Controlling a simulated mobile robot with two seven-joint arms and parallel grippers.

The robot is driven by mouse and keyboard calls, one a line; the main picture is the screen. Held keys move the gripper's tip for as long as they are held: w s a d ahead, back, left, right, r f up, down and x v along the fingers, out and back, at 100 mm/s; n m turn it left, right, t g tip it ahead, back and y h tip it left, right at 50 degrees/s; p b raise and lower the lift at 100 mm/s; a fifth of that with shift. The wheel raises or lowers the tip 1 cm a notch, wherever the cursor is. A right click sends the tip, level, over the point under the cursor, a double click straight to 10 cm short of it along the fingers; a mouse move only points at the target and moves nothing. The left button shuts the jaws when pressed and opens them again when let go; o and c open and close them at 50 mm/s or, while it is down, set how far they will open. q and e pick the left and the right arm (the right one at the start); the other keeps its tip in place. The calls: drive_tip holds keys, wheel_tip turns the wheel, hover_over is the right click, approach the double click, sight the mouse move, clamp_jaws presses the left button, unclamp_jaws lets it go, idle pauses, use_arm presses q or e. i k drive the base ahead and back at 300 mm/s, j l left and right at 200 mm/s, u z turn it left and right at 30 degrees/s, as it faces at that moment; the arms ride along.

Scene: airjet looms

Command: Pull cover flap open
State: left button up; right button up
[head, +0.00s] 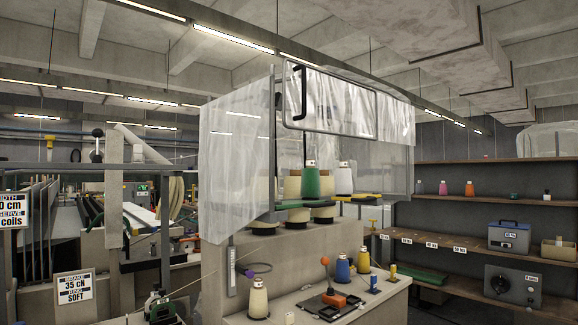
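The cover flap (345,103) is a clear panel in a rounded grey frame, high on the front of a transparent cover (235,150). A black vertical bar handle (300,92) sits near its left edge. How far the flap stands from the cover is hard to tell. Below it, cones of cream, green and white yarn (312,181) stand inside the cover on a cream machine body. Neither of my grippers shows in the head view.
A cream bench in front carries yarn cones (258,298), an orange-handled lever on a dark plate (328,296) and small spools. Shelves (470,204) with boxes stand at the right. Loom frames and sign boards (74,291) are at the left.

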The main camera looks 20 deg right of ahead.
sight(362, 120)
drive_tip(key=i+l+u, duration=0.1)
drive_tip(key=l+u, duration=0.15)
drive_tip(key=l, duration=0.15)
drive_tip(key=l+u, duration=0.25)
drive_tip(key=l, duration=0.15)
drive_tip(key=l+u, duration=0.1)
drive_tip(key=l, duration=0.35)
drive_tip(key=i+l+u, duration=0.1)
drive_tip(key=l, duration=0.35)
drive_tip(key=l+u, duration=0.15)
drive_tip(key=l, duration=2.35)
